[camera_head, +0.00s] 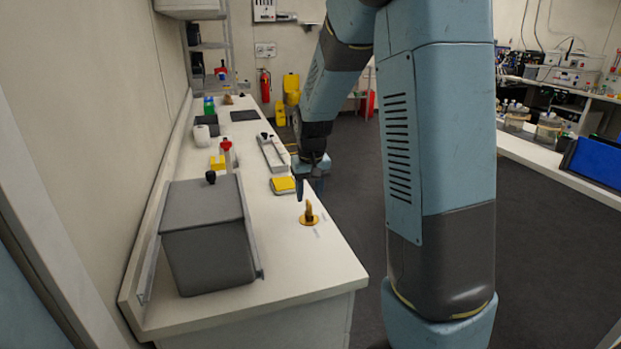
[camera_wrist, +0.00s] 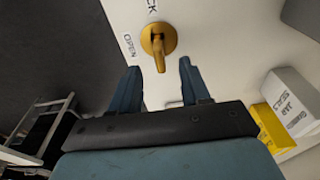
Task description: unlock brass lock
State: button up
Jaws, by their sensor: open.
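The brass lock (camera_head: 309,216) is a round gold plate with an upright handle, set on the white bench top near its front right edge. In the wrist view the brass lock (camera_wrist: 158,42) lies just beyond my fingertips, its handle pointing towards me. The printed word "OPEN" (camera_wrist: 130,45) stands to its left, and part of another word ends in "CK" above it. My gripper (camera_head: 312,185) is above the bench edge, behind the lock in the head view. In the wrist view my gripper (camera_wrist: 163,82) is open and empty, with its fingers apart and short of the handle.
A grey lidded box (camera_head: 207,240) stands left of the lock on the bench (camera_head: 290,268). A yellow-topped item (camera_head: 283,185) sits close to my gripper. A yellow box and a white box marked "JAR SEALS" (camera_wrist: 292,100) are at the right in the wrist view.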

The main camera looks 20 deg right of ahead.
aim_at(309, 202)
jog(key=shift+w+f, duration=0.15)
jog(key=shift+f, duration=1.05)
jog(key=shift+w+f, duration=0.15)
jog(key=shift+f, duration=1.05)
grip_shut()
